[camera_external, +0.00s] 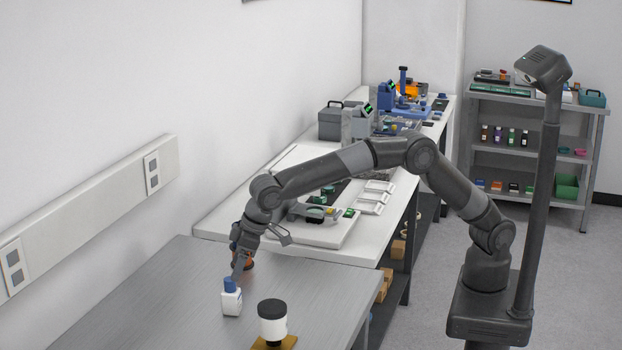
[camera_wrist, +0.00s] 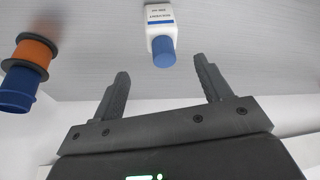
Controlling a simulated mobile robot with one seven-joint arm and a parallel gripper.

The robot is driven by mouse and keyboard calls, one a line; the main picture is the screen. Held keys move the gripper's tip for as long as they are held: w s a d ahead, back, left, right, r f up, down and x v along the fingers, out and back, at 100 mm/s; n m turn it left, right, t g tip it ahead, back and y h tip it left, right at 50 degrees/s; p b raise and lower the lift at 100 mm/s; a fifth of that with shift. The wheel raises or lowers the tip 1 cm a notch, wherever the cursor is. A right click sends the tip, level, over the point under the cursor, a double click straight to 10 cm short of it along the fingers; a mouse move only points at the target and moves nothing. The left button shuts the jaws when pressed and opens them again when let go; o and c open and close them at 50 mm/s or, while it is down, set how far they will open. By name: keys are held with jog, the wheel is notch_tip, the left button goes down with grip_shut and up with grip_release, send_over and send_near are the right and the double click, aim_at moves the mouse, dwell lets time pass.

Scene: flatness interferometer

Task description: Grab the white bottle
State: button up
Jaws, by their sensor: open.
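A white bottle (camera_external: 231,302) with a blue cap stands upright on the grey metal table. My gripper (camera_external: 239,268) is just behind and above the bottle in the external view. In the wrist view my gripper (camera_wrist: 162,68) is open and empty. The cap sits in line with the gap between the fingers, a little beyond the tips.
An orange spool-like part (camera_wrist: 33,52) with a blue piece (camera_wrist: 18,90) stands left of the bottle in the wrist view. The table's left part (camera_external: 130,310) is clear.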

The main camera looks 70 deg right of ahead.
aim_at(228, 286)
jog(key=x, duration=0.7)
jog(key=shift+w+a+f, duration=0.1)
jog(key=shift+a+f, duration=0.1)
jog(key=shift+f, duration=0.15)
jog(key=c, duration=1.1)
jog(key=shift+r, duration=0.15)
jog(key=shift+c, duration=0.3)
